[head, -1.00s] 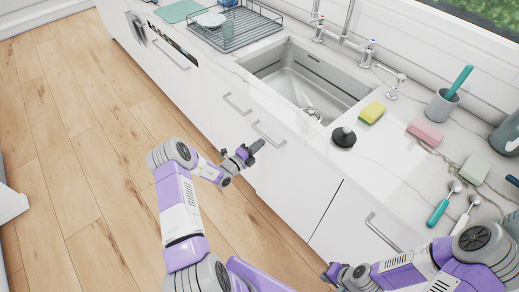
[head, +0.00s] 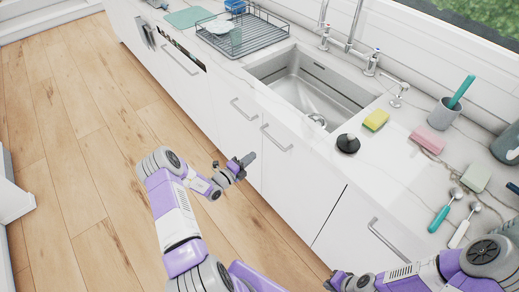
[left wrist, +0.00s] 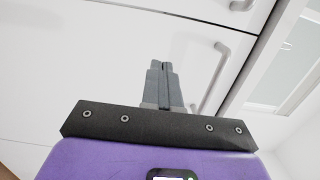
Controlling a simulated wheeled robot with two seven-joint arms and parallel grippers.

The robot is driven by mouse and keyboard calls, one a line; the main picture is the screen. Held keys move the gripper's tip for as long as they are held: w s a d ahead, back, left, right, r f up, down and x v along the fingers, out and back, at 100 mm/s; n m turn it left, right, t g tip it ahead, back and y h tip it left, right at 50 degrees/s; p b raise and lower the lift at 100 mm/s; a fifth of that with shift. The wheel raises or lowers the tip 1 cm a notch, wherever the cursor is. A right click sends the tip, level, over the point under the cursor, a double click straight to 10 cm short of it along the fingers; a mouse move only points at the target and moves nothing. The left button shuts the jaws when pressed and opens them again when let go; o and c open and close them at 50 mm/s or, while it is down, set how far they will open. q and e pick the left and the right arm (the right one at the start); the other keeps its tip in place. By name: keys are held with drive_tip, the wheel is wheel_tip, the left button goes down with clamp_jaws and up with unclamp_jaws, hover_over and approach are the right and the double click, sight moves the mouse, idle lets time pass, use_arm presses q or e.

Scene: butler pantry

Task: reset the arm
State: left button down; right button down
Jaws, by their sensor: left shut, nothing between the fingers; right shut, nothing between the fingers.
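My left arm comes in from the left in the head view. Its gripper (head: 248,159) is shut and empty, in front of the white cabinet doors below the sink. The left wrist view shows its fingers (left wrist: 165,82) together, with cabinet fronts and a metal handle (left wrist: 218,75) beyond them. My right gripper (head: 332,282) is at the bottom edge of the head view, low beside the cabinet front and partly cut off. It holds nothing that I can see.
The counter holds a sink (head: 308,88), a dish rack (head: 243,33), a black stopper-like object (head: 348,143), a yellow sponge (head: 376,120), a pink sponge (head: 427,139) and a cup with a brush (head: 444,110). Cabinet handles (head: 277,139) stick out near my left gripper. The wooden floor at left is clear.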

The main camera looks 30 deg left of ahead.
use_arm(q)
drive_tip(key=v, duration=0.3)
drive_tip(key=p+v, duration=0.1)
drive_tip(key=v, duration=0.1)
drive_tip(key=shift+s+a+f, duration=0.1)
drive_tip(key=shift+s+a, duration=0.2)
drive_tip(key=shift+a, duration=0.05)
drive_tip(key=shift+d, duration=0.1)
drive_tip(key=s+d+f+m+g+h, duration=0.25)
drive_tip(key=d+m+g+h, duration=0.35)
drive_tip(key=d, duration=0.5)
drive_tip(key=s+d+f+m+g+h, duration=0.15)
drive_tip(key=s+d+m+g, duration=0.3)
drive_tip(key=d+m, duration=0.5)
drive_tip(key=s+d+f+m+g+y, duration=0.1)
drive_tip(key=s+d+m+g+y, duration=0.2)
drive_tip(key=m, duration=1.3)
drive_tip(key=s+d+m+g+y, duration=0.3)
drive_tip(key=s+d+m, duration=0.3)
drive_tip(key=m, duration=1.1)
drive_tip(key=shift+s+f+g+y, duration=0.4)
drive_tip(key=shift+s+y, duration=0.25)
drive_tip(key=shift+s, duration=1.2)
drive_tip(key=shift+d, duration=0.1)
